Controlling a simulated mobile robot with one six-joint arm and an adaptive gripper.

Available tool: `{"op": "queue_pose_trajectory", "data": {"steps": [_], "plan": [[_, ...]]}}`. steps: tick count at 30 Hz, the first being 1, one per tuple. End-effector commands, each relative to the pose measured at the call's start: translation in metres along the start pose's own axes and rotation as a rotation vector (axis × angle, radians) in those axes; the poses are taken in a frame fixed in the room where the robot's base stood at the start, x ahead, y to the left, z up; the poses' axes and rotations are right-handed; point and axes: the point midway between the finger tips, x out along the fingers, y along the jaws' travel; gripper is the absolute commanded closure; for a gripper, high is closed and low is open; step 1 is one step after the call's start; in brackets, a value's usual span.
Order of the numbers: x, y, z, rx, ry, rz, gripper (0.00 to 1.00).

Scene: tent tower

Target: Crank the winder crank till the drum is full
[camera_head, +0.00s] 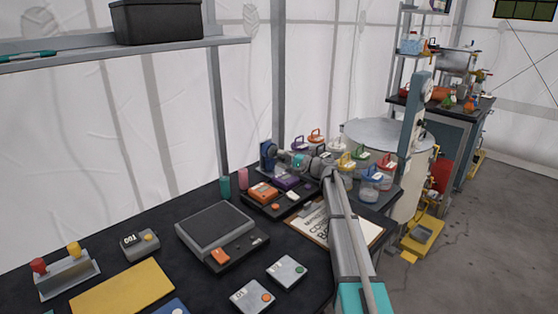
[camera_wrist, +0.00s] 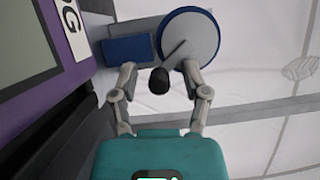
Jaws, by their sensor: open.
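The winder (camera_head: 267,155) is a small blue device at the back edge of the dark table in the head view. In the wrist view its round grey drum face with a blue rim (camera_wrist: 197,22) is at the top, beside a blue block (camera_wrist: 130,49). The crank is a short grey arm ending in a black knob (camera_wrist: 160,81). My gripper (camera_wrist: 160,70) is open, with one finger on each side of the knob and a visible gap to both. In the head view my gripper (camera_head: 281,157) is at the winder, and the crank is too small to make out.
A purple device (camera_wrist: 60,100) stands close on the left in the wrist view. Near the winder are an orange device (camera_head: 263,192), a clipboard (camera_head: 308,231) and several coloured-lid jars (camera_head: 370,182). A scale (camera_head: 215,230) stands farther left. White tent wall lies behind.

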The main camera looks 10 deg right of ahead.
Motion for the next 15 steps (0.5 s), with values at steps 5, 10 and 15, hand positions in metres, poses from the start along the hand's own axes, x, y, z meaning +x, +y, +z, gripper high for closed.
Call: {"op": "queue_pose_trajectory", "data": {"steps": [5,10,15], "plan": [[-0.002,-0.005,-0.001,-0.015,0.021,0.021,0.41],[-0.009,-0.012,-0.004,-0.050,0.070,0.069,0.41],[-0.017,-0.022,-0.008,-0.104,0.134,0.140,0.41]]}}
